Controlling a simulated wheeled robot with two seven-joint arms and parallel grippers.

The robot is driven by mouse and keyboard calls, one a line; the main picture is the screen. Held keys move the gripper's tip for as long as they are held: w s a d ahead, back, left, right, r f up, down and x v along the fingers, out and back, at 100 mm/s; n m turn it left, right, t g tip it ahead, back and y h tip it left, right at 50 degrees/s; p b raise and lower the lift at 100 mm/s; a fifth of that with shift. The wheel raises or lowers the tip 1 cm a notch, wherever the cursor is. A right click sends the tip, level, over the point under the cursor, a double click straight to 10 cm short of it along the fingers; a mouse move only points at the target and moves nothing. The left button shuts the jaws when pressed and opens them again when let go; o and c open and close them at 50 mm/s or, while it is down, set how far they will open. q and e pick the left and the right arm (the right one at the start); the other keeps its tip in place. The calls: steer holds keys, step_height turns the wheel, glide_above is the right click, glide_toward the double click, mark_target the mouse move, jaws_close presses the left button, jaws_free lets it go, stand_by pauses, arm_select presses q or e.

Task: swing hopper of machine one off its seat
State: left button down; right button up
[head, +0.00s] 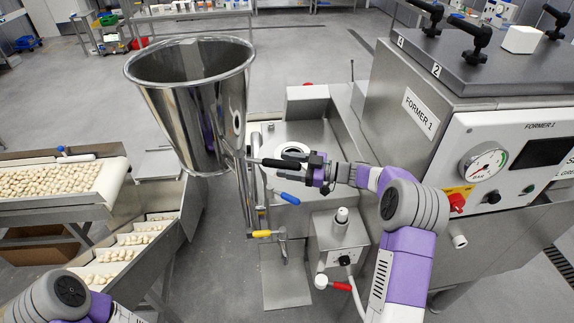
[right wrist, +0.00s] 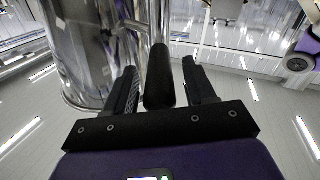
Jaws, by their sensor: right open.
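The polished steel hopper (head: 190,110) of machine one stands at the left of the machine marked FORMER 1 (head: 421,112), on an upright post. It sits to the left of the round seat opening (head: 292,149), apart from it. A black bar handle (head: 279,163) sticks out from the hopper side. My right gripper (head: 305,162) is at this handle. In the right wrist view the handle (right wrist: 160,78) lies between the two open fingers, with a gap on both sides. The hopper wall (right wrist: 85,50) fills the left of that view. My left gripper is out of view; only its arm shows.
A yellow-handled lever (head: 262,233) and a blue handle (head: 290,198) are near the post. A small box with a red-handled lever (head: 340,285) stands below my right forearm. A pasta conveyor (head: 60,180) and a sloped chute (head: 130,245) are at left.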

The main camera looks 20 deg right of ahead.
steer(key=v, duration=0.7)
steer(key=shift+b, duration=0.35)
